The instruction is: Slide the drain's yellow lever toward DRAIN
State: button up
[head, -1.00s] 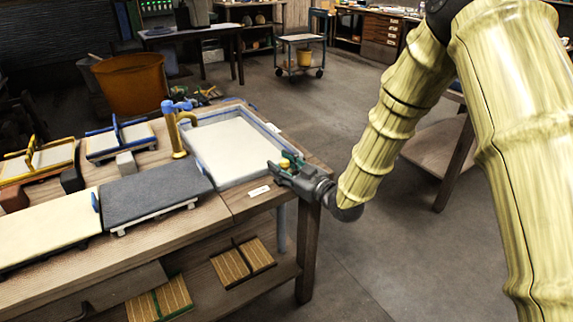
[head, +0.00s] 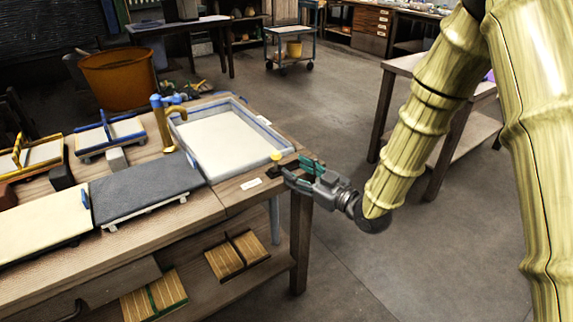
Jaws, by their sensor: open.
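The drain's yellow lever (head: 276,157) stands at the near right corner of the vat on the bench, with its yellow knob upright above a dark base. The shallow vat (head: 205,178) has a blue-grey rim and a pale bottom. A small white label (head: 251,184) lies on the bench top just left of the lever; its writing is too small to read. My gripper (head: 289,172) is open at the bench corner, its fingers pointing left and close to the lever's right side. I cannot tell whether a finger touches the lever.
A brass tap with a blue top (head: 158,120) stands at the vat's left side. A dark felt board (head: 145,190) lies left of the vat. An orange tub (head: 116,80) is behind the bench.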

jog(key=shift+v, duration=1.35)
jog(key=s+d+f+m+g+h, duration=0.1)
jog(key=s+d+f+m+h, duration=0.2)
jog(key=f, duration=0.7)
jog(key=s+d+f+m+g+h, duration=0.1)
jog(key=s+d+f+m+h, duration=0.15)
jog(key=f, duration=0.65)
jog(key=s+d+f+m+g+h, duration=0.2)
jog(key=s+d+f+g+h, duration=0.15)
jog(key=s+f, duration=0.45)
jog(key=s+d+f+m+g+h, duration=0.2)
jog(key=s+d+f, duration=0.3)
jog(key=s+f, duration=0.35)
jog(key=s+d+f+m+g+h, duration=0.1)
jog(key=s+d+f+g, duration=0.15)
jog(key=s, duration=0.65)
jog(key=s+d+f+m+g+h, duration=0.1)
jog(key=s+d+f+m+g, duration=0.15)
jog(key=s, duration=0.55)
notch_tip(320, 180, up, 13)
jog(key=n+p, duration=0.1)
jog(key=p, duration=1.2)
jog(key=shift+s, duration=0.35)
